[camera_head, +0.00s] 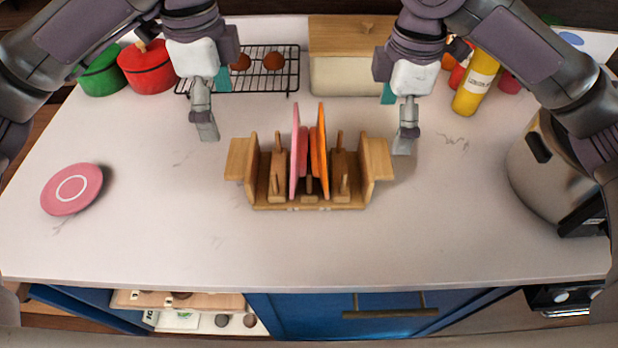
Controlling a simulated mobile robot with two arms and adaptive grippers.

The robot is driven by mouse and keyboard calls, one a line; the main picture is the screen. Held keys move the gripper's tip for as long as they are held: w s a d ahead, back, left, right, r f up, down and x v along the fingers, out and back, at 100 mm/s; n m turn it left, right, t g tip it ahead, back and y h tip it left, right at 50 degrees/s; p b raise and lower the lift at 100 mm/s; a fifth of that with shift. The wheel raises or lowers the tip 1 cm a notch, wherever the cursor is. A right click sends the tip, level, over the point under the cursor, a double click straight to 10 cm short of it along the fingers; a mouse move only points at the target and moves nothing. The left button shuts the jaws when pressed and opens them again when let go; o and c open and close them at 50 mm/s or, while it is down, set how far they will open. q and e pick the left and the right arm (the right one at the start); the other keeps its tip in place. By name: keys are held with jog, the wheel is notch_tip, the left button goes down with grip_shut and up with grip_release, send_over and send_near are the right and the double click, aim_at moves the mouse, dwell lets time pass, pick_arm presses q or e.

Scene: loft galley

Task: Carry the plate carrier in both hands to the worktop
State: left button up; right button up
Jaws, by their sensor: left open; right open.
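The plate carrier (262,202) is a wooden rack with a side handle at each end and several pegs. It stands upright on the white worktop (300,255), near the middle. A pink plate (295,150) and an orange plate (321,150) stand on edge in it. My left gripper (207,134) is open and empty, above and left of the carrier's left handle (238,158). My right gripper (405,142) is open and empty, just above and right of the carrier's right handle (377,158). Both grippers appear apart from the handles.
A pink plate (72,189) lies flat at the left. Red (147,68) and green (101,75) pots, a wire rack (265,85), a wooden-lidded box (343,76) and a yellow bottle (474,84) line the back. A large steel pot (545,175) stands right. The front is clear.

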notch_tip(320, 180, up, 4)
jog(key=shift+f, duration=0.15)
dwell(0.5)
